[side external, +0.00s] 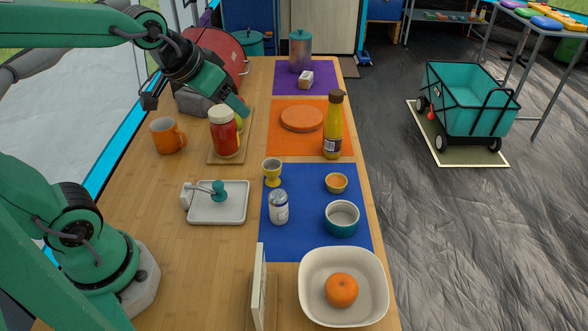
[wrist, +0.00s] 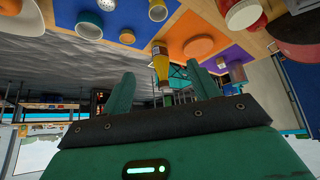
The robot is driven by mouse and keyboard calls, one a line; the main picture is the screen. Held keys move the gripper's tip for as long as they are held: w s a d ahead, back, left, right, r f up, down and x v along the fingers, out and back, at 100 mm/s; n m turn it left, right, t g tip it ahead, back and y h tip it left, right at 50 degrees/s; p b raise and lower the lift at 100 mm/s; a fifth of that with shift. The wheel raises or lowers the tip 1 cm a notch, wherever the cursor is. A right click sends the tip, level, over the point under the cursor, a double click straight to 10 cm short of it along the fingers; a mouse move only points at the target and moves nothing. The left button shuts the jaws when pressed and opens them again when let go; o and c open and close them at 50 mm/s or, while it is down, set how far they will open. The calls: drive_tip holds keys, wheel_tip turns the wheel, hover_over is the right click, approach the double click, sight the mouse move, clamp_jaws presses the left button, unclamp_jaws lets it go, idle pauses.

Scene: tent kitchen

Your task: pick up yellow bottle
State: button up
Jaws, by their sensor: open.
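The yellow bottle (side external: 333,134) has a brown cap and a dark label. It stands upright at the right edge of the orange mat in the side external view. In the wrist view, which is upside down, the yellow bottle (wrist: 162,70) shows between my two fingers, some distance beyond them. My gripper (side external: 239,105) is in the air above the left part of the table, left of the bottle and near the red jar. In the wrist view my gripper (wrist: 163,90) has its fingers spread apart with nothing between them.
A red jar with a white lid (side external: 225,134) stands on a wooden board. An orange disc (side external: 302,118) lies between jar and bottle. A grey-and-yellow egg cup (side external: 272,172), small yellow bowl (side external: 337,183) and teal bowl (side external: 342,219) stand in front. An orange mug (side external: 167,136) is left.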

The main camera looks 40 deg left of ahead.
drive_tip(key=w+f+t, duration=0.2)
drive_tip(key=w, duration=1.1)
drive_tip(key=t, duration=0.2)
approach(330, 101)
drive_tip(key=shift+n, duration=0.3)
drive_tip(key=x, duration=0.5)
drive_tip(key=shift+w, duration=0.2)
drive_tip(key=shift+w+f, duration=0.35)
drive_tip(key=shift+w, duration=0.1)
drive_tip(key=shift+w, duration=0.1)
drive_tip(key=shift+x, duration=1.2)
drive_tip(key=shift+f, duration=0.1)
drive_tip(key=shift+x, duration=2.55)
drive_tip(key=shift+d+f, duration=0.1)
drive_tip(key=shift+c, duration=0.4)
